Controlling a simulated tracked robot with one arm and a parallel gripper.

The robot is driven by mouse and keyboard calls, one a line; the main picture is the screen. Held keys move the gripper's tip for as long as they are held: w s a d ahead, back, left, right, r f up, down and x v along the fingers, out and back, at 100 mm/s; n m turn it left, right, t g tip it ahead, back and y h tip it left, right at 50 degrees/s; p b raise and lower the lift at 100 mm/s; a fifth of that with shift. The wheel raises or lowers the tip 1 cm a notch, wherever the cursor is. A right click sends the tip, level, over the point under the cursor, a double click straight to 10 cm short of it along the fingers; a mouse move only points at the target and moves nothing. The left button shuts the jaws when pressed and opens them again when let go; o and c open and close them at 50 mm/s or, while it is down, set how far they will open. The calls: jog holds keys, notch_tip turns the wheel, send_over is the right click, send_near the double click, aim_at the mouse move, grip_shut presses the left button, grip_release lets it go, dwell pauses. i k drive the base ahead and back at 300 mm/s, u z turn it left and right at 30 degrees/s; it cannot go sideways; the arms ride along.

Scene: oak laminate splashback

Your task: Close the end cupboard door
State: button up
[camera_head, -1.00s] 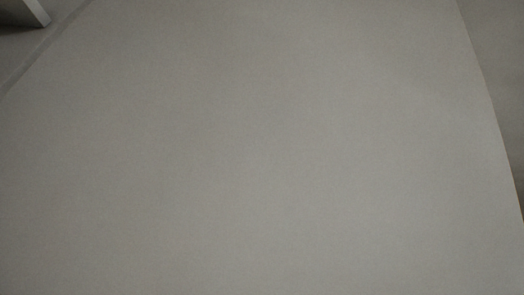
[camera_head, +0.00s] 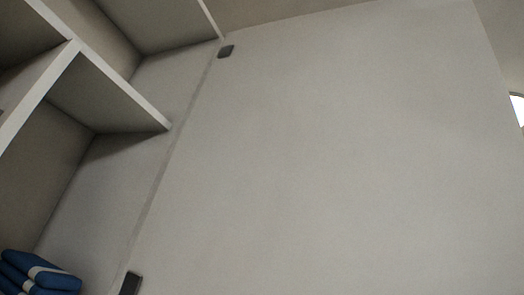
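The cupboard door (camera_head: 330,150) is a large plain pale grey panel filling the middle and right of the head view. It stands open, with its left edge along the cupboard's side wall (camera_head: 165,85). Two dark hinges show on that edge, an upper hinge (camera_head: 226,51) and a lower hinge (camera_head: 131,284). The door's right edge is visible at the far right. My gripper does not show in the view.
Inside the cupboard at the left are pale shelves, one with its front edge and end near the door (camera_head: 115,95). Folded blue and white cloths (camera_head: 38,274) lie at the lower left. A small bright patch (camera_head: 517,108) shows beyond the door at the right.

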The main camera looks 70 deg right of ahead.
aim_at(376, 147)
jog(key=u, duration=1.45)
jog(key=k, duration=2.85)
jog(key=z, duration=1.1)
jog(key=i, duration=1)
jog(key=z, duration=0.05)
